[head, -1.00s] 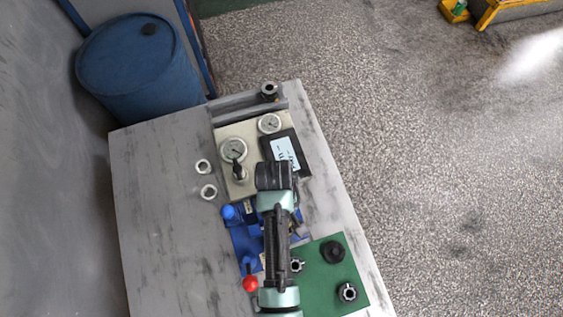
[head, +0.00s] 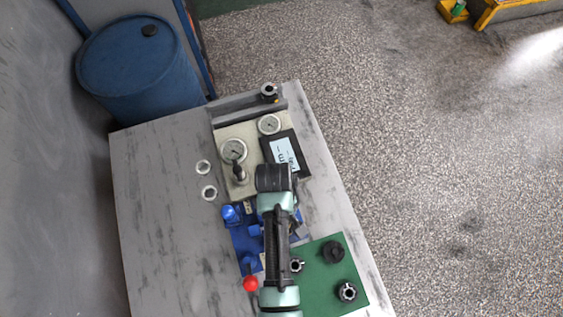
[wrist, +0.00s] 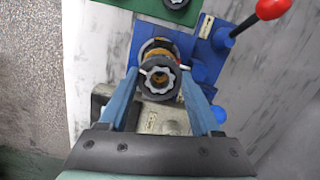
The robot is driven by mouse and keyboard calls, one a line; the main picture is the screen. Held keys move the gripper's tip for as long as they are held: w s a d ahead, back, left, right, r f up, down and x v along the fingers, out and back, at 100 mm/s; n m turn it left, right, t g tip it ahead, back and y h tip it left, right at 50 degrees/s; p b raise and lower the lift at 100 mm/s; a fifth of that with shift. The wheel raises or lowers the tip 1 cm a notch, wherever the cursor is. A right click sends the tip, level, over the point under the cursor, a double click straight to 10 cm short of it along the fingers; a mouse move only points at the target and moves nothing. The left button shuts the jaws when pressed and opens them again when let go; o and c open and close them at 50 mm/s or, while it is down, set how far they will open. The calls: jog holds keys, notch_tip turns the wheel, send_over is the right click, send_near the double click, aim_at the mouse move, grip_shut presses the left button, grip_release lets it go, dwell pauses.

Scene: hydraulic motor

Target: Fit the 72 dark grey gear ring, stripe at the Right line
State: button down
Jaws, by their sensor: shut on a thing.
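My gripper (wrist: 159,76) has its two blue fingers shut on a dark grey gear ring (wrist: 148,90) in the wrist view. The ring shows a pale toothed inner edge, and small white marks lie near the fingertips on both sides. Directly behind the ring is a round orange-brown part (wrist: 157,50) on the blue motor stand (wrist: 205,58). I cannot tell whether the ring touches it or sits on it, nor which mark is the stripe. In the head view my arm hides the gripper and ring; part of the blue stand (head: 242,240) shows beside it.
A red-knobbed lever (head: 250,284) stands at the stand's near left. The green mat (head: 318,284) holds several dark gear parts. A gauge panel (head: 228,183) with a display (head: 284,153) lies beyond. Two pale rings (head: 204,167) lie on the table, whose left side is clear.

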jog(key=shift+f, duration=0.5)
dwell(1.2)
jog(key=shift+f+b, duration=0.6)
jog(key=shift+f, duration=0.1)
jog(key=shift+f, duration=0.45)
dwell(0.5)
grip_release()
jog(key=shift+r, duration=0.1)
jog(key=shift+r+p, duration=3.45)
jog(key=shift+p, duration=0.15)
